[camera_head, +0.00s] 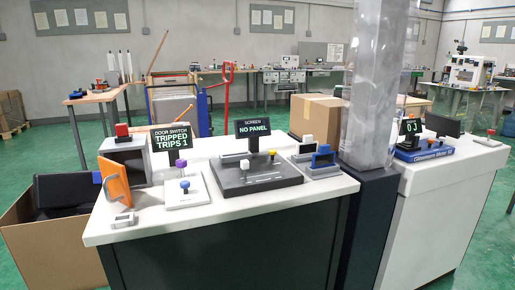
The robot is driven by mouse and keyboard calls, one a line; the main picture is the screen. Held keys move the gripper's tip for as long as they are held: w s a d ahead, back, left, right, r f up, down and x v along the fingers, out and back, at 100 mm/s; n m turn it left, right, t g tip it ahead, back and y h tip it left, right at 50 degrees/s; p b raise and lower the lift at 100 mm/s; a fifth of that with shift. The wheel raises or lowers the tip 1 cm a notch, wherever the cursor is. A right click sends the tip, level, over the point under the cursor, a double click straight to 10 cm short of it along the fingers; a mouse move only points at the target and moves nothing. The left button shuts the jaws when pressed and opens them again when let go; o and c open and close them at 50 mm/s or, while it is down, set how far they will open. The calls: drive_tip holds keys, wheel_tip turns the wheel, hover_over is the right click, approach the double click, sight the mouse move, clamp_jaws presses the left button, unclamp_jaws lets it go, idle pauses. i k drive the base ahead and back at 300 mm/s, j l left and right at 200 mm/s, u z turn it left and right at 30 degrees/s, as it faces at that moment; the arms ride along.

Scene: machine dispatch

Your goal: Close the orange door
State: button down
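The orange door (115,184) stands at the left end of the white counter, at the front of a small grey box (128,150). It is swung open at an angle, tilted in the picture, and the dark inside of the box shows beside it. A red block (122,130) sits on top of the box. A screen (173,138) behind it reads "DOOR SWITCH TRIPPED TRIPS 1". My gripper is not in view.
The white counter (230,219) holds a white panel with purple and blue knobs (185,193), a dark console (253,177) with a "NO PANEL" screen, and a small white piece (122,220) near the front edge by the door. An open cardboard box (57,254) stands on the floor at left.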

sight(115, 185)
drive_tip(key=i+l+u, duration=0.2)
drive_tip(key=u, duration=0.2)
drive_tip(key=i+l+u, duration=0.15)
drive_tip(key=l+u, duration=0.3)
drive_tip(key=j, duration=0.15)
